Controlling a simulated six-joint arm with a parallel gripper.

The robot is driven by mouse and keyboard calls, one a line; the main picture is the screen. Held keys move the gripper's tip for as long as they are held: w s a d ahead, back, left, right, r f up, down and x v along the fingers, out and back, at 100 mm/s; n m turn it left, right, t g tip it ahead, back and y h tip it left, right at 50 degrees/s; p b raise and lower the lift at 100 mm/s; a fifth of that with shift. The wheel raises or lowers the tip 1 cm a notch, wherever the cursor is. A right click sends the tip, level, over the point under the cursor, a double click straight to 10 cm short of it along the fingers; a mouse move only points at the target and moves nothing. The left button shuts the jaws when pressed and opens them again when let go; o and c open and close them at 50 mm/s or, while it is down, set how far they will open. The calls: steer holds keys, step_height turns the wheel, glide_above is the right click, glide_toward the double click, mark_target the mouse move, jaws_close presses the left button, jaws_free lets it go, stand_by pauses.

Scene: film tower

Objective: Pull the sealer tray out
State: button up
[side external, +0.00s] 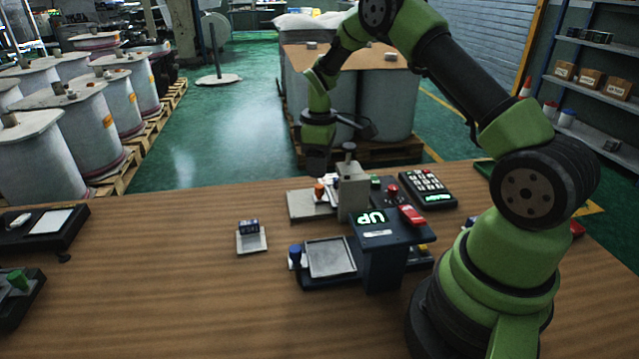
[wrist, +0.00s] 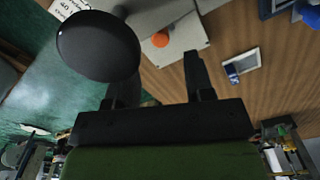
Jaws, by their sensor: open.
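The sealer (side external: 385,250) is a dark machine with a green "UP" display and a red lever (side external: 411,214). Its flat grey tray (side external: 330,257) lies level on the dark base at the sealer's left, with a blue knob (side external: 295,252) at the tray's left end. My gripper (side external: 318,172) is behind the sealer and tray, above a beige device with an orange knob (side external: 319,190). In the wrist view my gripper (wrist: 160,78) is open with nothing seen between its fingers. A blue part (wrist: 308,14), likely the knob, shows at the upper right corner.
A beige block (side external: 353,192) with a dark round top (wrist: 98,45) stands close beside my gripper. A small dark-blue item sits on a pale plate (side external: 252,241) left of the tray. A keypad (side external: 428,188) is at the back right.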

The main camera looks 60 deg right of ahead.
mark_target(320, 186)
step_height(320, 186, down, 6)
steer(key=shift+r, duration=0.15)
